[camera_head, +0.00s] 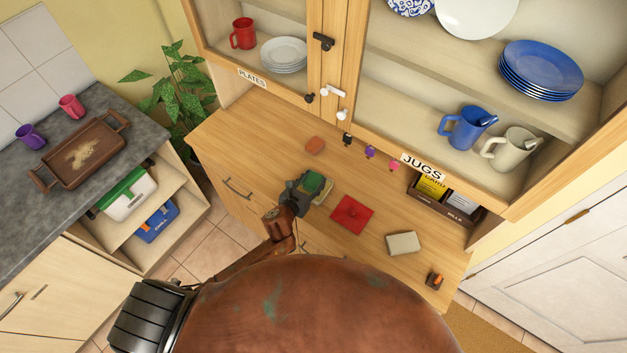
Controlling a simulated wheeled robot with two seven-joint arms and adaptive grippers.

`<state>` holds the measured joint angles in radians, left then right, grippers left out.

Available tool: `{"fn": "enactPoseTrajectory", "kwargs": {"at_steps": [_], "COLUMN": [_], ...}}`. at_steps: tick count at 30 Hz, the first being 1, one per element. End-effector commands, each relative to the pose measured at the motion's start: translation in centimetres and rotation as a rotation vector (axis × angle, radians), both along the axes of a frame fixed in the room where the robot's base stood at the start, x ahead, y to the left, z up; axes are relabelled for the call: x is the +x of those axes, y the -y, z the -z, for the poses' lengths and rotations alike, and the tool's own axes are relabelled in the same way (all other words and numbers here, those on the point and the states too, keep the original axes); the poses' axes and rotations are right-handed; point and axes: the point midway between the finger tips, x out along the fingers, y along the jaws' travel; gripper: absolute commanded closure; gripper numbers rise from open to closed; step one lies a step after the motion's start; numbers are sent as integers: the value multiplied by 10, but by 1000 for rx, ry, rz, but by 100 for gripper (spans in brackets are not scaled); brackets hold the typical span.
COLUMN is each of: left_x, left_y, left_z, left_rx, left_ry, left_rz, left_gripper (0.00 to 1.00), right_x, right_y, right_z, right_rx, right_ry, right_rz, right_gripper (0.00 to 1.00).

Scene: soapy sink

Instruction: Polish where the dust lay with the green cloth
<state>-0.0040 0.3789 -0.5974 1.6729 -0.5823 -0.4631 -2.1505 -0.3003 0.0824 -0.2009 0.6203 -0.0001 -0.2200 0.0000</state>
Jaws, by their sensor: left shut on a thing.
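My left gripper (299,190) is over the wooden dresser top, left of its middle. The gripper hides part of the cloth, and I cannot tell whether the cloth touches the wood. No clear dust shows on the bare dresser top (240,140). My right gripper is not in view.
A red cloth (352,214), a beige block (403,243) and an orange-brown item (315,145) lie on the dresser top. Small hanging keys or tags and a box (447,196) stand along its back. A brown tray (62,179) with pale crumbs sits on the left counter.

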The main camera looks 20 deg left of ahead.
Motion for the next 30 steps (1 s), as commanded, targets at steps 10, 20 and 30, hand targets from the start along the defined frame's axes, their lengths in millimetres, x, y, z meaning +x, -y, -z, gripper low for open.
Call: {"fn": "enactPoseTrajectory", "kwargs": {"at_steps": [10, 20, 30], "left_x": [0, 0, 0], "left_y": [0, 0, 0], "left_z": [0, 1, 5], "left_rx": [0, 1, 1], "left_ry": [1, 1, 1], "left_rz": [0, 0, 0], "left_gripper": [80, 80, 80], "right_x": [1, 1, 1], "right_y": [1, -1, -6], "right_z": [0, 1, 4], "right_rx": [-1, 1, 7], "right_ry": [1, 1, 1], "right_rz": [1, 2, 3], "right_gripper": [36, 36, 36]}}
